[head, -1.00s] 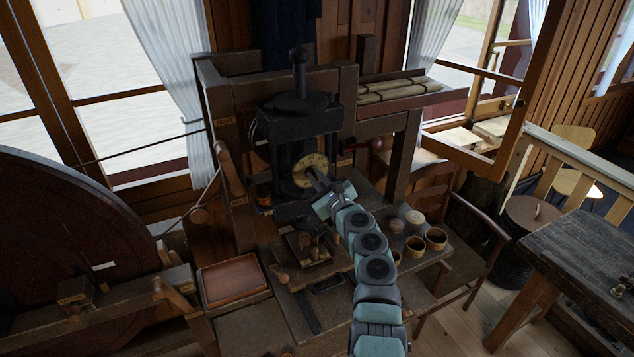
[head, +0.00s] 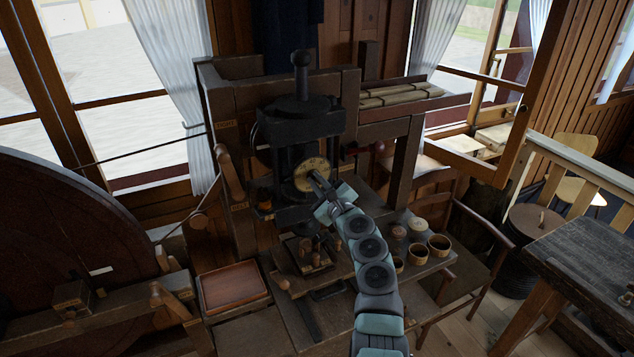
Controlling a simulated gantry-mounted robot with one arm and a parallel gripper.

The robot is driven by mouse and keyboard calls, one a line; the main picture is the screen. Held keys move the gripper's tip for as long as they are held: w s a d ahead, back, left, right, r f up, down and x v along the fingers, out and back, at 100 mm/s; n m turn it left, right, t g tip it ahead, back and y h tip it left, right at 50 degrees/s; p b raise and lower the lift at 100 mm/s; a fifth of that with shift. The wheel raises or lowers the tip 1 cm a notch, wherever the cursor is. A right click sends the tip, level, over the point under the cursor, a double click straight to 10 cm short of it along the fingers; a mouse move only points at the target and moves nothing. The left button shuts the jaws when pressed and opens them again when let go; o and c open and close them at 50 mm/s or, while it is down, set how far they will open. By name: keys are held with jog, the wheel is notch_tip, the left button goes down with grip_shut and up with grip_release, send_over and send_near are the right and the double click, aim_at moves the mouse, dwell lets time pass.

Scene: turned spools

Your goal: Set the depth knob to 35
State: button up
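The depth knob is not clear as a separate part. A round brass dial (head: 311,175) with dark markings sits on the front of the dark press (head: 300,125); its numbers are too small to read. My gripper (head: 317,179) is at the dial's lower right side, with its fingers pointing at the dial face. The fingers and the wrist cover part of the dial's right edge. I cannot tell whether the fingers are open or shut on a knob at the dial's centre.
A reddish tray (head: 232,286) lies on the bench at left. Several small cups, one of them a wooden cup (head: 439,245), stand on the right shelf. A large dark wheel (head: 70,250) fills the left. A wooden table (head: 590,250) stands at far right.

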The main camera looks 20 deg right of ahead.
jog(key=o, duration=0.5)
jog(key=shift+c, duration=0.2)
jog(key=shift+s, duration=0.1)
jog(key=s+p, duration=0.1)
jog(key=s, duration=0.9)
jog(key=shift+s+p, duration=0.3)
jog(key=shift+f, duration=0.15)
